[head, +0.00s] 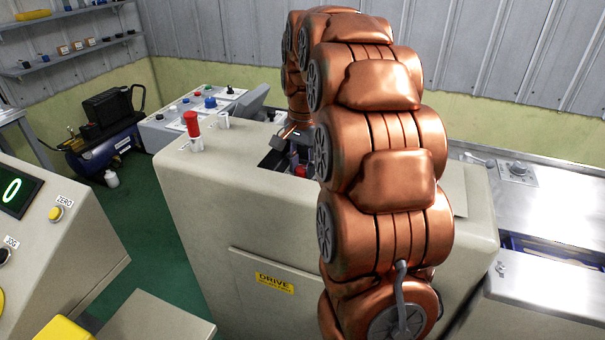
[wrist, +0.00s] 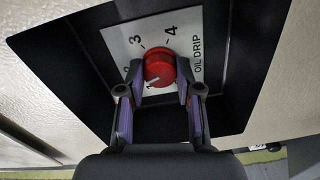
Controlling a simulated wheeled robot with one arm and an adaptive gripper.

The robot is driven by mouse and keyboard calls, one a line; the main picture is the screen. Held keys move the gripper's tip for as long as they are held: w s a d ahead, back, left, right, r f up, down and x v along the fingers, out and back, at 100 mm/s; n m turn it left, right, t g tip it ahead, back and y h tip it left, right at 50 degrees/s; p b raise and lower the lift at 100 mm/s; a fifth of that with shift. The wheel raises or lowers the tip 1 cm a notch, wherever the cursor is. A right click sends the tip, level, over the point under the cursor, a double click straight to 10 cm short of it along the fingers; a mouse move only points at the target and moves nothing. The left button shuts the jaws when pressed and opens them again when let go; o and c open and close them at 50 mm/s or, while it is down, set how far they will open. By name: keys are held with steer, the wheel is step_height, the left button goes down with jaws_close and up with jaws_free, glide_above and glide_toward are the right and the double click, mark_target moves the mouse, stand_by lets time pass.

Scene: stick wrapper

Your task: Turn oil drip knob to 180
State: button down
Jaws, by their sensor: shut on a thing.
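The oil drip knob (wrist: 159,68) is red and round with a pale pointer line. It sits on a white plate (wrist: 118,40) marked OIL DRIP, with the numbers 3 and 4 readable and others partly hidden. The pointer line faces the lower part of the plate in the wrist view. My gripper (wrist: 159,84) has its two fingers on either side of the knob, shut on it. In the head view a bit of red (head: 301,171) shows at my gripper in the machine's recess, mostly hidden by my arm.
The knob plate lies in a dark recess (wrist: 75,60) with walls close around my gripper. The beige machine housing (head: 240,220) carries a DRIVE label. A red-topped post (head: 191,124) stands on its top left. A control panel (head: 205,105) is behind.

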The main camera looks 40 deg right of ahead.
steer(key=m+b, duration=0.1)
steer(key=m, duration=0.2)
steer(key=shift+f+m, duration=0.1)
steer(key=shift+m, duration=0.3)
steer(key=m, duration=0.3)
steer(key=shift+m, duration=0.3)
steer(key=m, duration=0.4)
steer(key=shift+m+p, duration=0.3)
steer(key=shift+p, duration=0.1)
steer(key=shift+m+p, duration=0.65)
steer(key=shift+m, duration=1.05)
steer(key=c, duration=0.8)
jaws_free()
steer(key=shift+o, duration=0.2)
